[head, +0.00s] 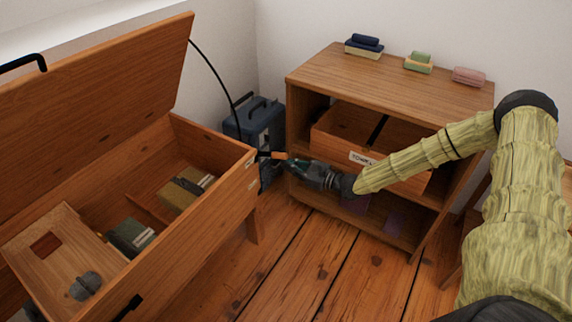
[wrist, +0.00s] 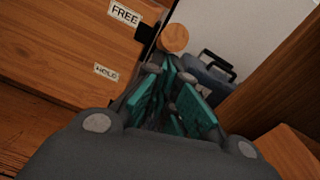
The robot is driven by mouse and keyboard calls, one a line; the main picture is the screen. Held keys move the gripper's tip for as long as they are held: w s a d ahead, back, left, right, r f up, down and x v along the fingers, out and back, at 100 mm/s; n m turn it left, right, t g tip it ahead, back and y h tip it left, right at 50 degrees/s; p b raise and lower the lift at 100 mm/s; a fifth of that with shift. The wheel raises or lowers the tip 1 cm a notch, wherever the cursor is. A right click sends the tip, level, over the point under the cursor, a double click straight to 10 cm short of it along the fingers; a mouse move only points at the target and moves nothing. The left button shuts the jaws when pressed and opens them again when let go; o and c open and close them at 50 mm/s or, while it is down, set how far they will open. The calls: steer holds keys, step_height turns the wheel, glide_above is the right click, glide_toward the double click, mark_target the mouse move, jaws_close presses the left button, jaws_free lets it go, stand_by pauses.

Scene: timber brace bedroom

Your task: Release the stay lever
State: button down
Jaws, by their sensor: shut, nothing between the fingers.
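The stay lever shows as a round wooden knob (wrist: 174,38) on a dark arm at the chest's end wall, beside the FREE label (wrist: 124,12). The HOLD label (wrist: 105,72) is lower on the same wall. In the head view the knob (head: 279,156) looks orange and sticks out right of the chest (head: 222,175). The chest's lid (head: 105,90) stands raised, with a thin black curved stay (head: 217,78) running down from it. My gripper (wrist: 178,80) is shut and empty, its teal fingers just below the knob. I cannot tell whether they touch it.
A wooden cabinet (head: 388,75) with a part-open labelled drawer (head: 340,140) stands close right of my gripper. A blue case (head: 258,120) stands behind the knob. The chest holds books (head: 180,192) and a tray (head: 50,255). Floor (head: 290,255) is clear in front.

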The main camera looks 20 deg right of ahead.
steer(key=shift+w+r, duration=0.1)
steer(key=shift+r, duration=0.25)
stand_by(0.3)
step_height(320, 180, down, 5)
steer(key=d+b, duration=0.2)
steer(key=b, duration=0.1)
steer(key=r+p+v, duration=0.1)
steer(key=p+v, duration=0.1)
steer(key=v, duration=0.8)
steer(key=shift+s+a+r+p, duration=0.25)
steer(key=shift+s+a+p, duration=0.05)
steer(key=shift+s, duration=0.1)
